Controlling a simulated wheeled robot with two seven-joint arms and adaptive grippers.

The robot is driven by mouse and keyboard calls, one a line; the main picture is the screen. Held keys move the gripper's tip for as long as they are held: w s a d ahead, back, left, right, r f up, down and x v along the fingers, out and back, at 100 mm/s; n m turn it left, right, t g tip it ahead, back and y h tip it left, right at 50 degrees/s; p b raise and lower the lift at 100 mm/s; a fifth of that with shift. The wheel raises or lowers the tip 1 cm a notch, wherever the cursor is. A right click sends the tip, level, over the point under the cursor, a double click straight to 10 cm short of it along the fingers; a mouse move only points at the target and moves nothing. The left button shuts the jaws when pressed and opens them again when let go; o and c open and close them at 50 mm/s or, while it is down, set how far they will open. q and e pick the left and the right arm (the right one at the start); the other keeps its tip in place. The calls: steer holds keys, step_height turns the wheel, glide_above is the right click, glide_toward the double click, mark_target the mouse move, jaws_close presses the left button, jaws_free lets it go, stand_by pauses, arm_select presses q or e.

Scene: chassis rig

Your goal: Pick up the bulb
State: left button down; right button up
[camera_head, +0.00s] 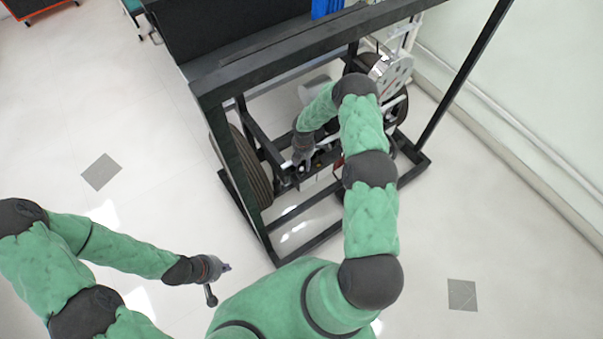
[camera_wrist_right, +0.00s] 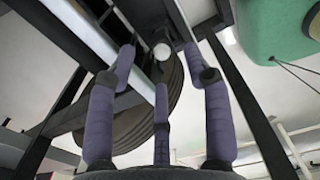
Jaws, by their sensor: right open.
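A small round white thing, which looks like the bulb (camera_wrist_right: 162,51), shows in the right wrist view between and beyond my fingertips. My right gripper (camera_wrist_right: 160,65) is open, with its three purple-grey fingers spread around the line to the bulb. No finger clearly touches it. In the head view my right gripper (camera_head: 303,160) reaches down inside the black frame, and I cannot make out the bulb clearly there. My left gripper (camera_head: 218,280) is empty, with its fingers apart, over the floor at the lower left.
The black rig frame (camera_head: 262,222) surrounds my right forearm, with bars close by. A dark tyre (camera_head: 253,175) stands at its left side and also shows behind the bulb in the wrist view (camera_wrist_right: 135,125). The white floor (camera_head: 150,195) at left is clear.

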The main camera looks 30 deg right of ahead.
mark_target(302, 169)
steer(key=shift+a+f+b, duration=0.1)
steer(key=shift+f+b, duration=0.8)
steer(key=shift+f, duration=2.05)
steer(key=c, duration=0.9)
